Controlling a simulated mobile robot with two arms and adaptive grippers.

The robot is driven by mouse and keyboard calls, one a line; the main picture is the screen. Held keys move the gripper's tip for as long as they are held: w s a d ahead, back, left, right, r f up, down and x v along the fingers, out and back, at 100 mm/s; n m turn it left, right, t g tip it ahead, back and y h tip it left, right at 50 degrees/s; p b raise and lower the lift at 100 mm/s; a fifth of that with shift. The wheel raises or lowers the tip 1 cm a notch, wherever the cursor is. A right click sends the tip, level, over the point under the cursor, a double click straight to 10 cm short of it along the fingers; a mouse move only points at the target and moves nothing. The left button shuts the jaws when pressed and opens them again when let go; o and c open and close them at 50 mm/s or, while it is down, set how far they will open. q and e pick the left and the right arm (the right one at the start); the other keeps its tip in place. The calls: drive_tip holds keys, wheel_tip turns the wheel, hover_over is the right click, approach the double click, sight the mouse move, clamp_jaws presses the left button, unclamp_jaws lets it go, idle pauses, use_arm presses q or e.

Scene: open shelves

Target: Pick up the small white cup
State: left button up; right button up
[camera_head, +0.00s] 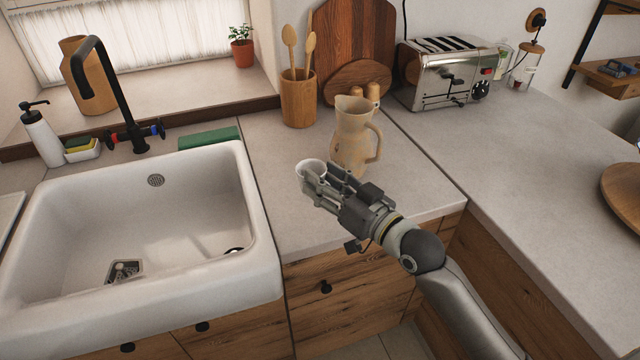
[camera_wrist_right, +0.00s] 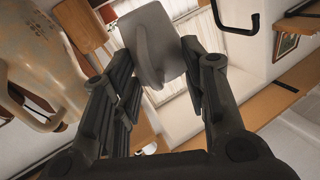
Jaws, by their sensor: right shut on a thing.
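The small white cup (camera_head: 311,167) is at the tips of my right gripper (camera_head: 326,178), over the counter between the sink and the beige pitcher. My right gripper is shut on the cup. In the right wrist view the cup (camera_wrist_right: 152,38) shows between the fingers of the gripper (camera_wrist_right: 160,65), with its handle facing the palm. In the head view the fingers hide part of the cup. I cannot tell whether its base touches the counter. My left gripper is not in view.
A beige pitcher (camera_head: 354,135) stands just behind and right of the gripper. A white sink (camera_head: 150,215) is to the left. A utensil holder (camera_head: 298,98), cutting boards and a toaster (camera_head: 445,75) are at the back. The counter front is clear.

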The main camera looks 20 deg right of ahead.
drive_tip(key=s+d+r+b, duration=0.1)
drive_tip(key=s+r, duration=0.2)
drive_tip(key=s, duration=0.5)
drive_tip(key=shift+s+d+r, duration=0.2)
drive_tip(key=shift+r, duration=0.2)
drive_tip(key=shift+s, duration=0.1)
idle(0.6)
